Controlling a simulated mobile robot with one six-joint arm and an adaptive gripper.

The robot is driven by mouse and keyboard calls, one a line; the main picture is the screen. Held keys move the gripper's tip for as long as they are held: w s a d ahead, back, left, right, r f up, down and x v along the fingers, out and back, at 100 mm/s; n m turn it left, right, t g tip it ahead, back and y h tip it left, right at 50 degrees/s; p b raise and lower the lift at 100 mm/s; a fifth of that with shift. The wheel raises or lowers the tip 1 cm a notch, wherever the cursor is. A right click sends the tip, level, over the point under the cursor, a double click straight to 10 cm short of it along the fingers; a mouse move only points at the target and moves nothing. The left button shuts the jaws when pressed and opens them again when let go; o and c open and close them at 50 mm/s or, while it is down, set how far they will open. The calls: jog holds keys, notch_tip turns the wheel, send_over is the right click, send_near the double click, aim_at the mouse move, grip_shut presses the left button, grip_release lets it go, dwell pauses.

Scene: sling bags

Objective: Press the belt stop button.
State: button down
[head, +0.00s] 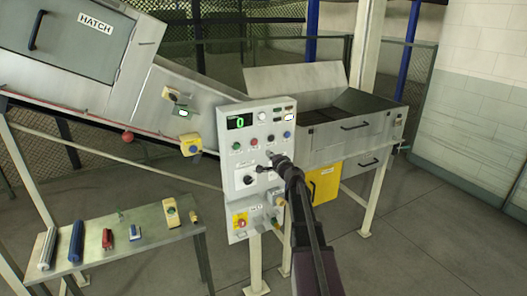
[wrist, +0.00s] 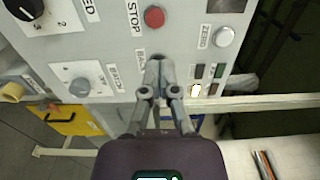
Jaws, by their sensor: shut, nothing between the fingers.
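The control panel (head: 262,190) stands in the middle of the head view, with a row of coloured buttons under a green "0" display. A red button (head: 253,142) is in that row. The wrist view shows a red round button (wrist: 154,17) beside the label STOP, near the top edge. My gripper (head: 270,157) is in front of the panel, below the button row. Whether the tips touch the panel I cannot tell.
A white button (wrist: 223,36) marked ZERO and a black knob (wrist: 38,12) flank the red button. A lower box (head: 255,217) has a red-and-yellow button. A side table (head: 150,240) holds several small items. A yellow bin (head: 324,184) is behind the arm.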

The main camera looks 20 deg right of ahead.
jog(key=shift+s, duration=0.85)
dwell(0.3)
jog(key=s+a+f+n+g+y+b, duration=0.1)
jog(key=s+a+f+n+g+y, duration=0.15)
jog(key=s+a+f+n, duration=0.4)
jog(key=s+a+f+n+g+y+b, duration=0.15)
jog(key=a+f+g, duration=0.25)
jog(key=a, duration=0.6)
jog(key=s+a+f+n+g+y+b, duration=0.1)
jog(key=s+a+f+n+g+y, duration=0.15)
jog(key=a+f+n, duration=0.4)
jog(key=s+a+f+n+g+h+b, duration=0.1)
jog(key=s+a+f+g+h, duration=0.1)
jog(key=s, duration=0.8)
jog(key=s+a+f+n+g+h+b, duration=0.2)
jog(key=s+f+g+h, duration=0.3)
jog(key=s, duration=0.5)
jog(key=shift+a+f+g, duration=0.55)
jog(key=shift+f+g, duration=0.3)
jog(key=shift+g, duration=0.15)
